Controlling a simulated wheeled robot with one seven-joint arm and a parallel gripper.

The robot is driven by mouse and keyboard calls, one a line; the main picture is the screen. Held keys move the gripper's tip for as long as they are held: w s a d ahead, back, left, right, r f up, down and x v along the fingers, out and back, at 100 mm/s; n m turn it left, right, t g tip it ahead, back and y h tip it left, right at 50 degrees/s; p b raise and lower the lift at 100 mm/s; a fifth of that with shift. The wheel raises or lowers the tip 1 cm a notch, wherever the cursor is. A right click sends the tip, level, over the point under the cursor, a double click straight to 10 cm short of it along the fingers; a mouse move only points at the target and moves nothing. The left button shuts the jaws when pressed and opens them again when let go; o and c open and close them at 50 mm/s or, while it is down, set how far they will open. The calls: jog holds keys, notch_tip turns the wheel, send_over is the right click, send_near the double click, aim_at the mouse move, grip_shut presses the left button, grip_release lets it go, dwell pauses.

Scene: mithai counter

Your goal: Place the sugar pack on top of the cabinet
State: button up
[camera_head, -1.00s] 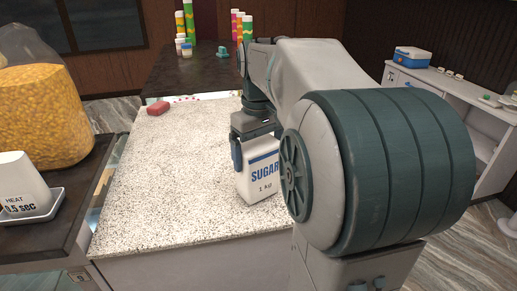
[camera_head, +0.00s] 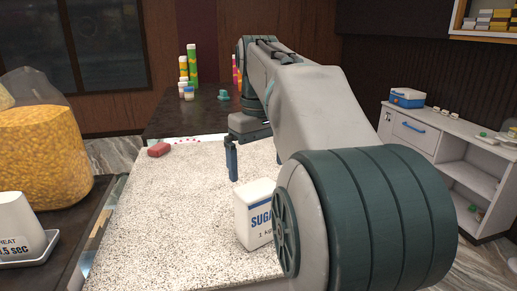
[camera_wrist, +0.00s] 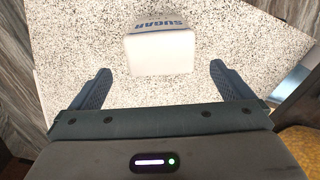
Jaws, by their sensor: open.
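The white sugar pack (camera_head: 257,211) with blue lettering stands upright on the speckled counter, partly hidden by my arm in the head view. In the wrist view the sugar pack (camera_wrist: 160,50) lies ahead of and between the two fingers, with its plain top facing me. My gripper (camera_wrist: 160,85) is open and empty, apart from the pack. In the head view my gripper (camera_head: 232,162) is above the counter, behind and a little left of the pack. The white cabinet (camera_head: 452,165) with a drawer and open shelves stands at the right.
A blue-and-white box (camera_head: 407,98) and several small items stand on the cabinet top, with bare patches between.

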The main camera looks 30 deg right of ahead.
jog(key=shift+r, duration=1.55)
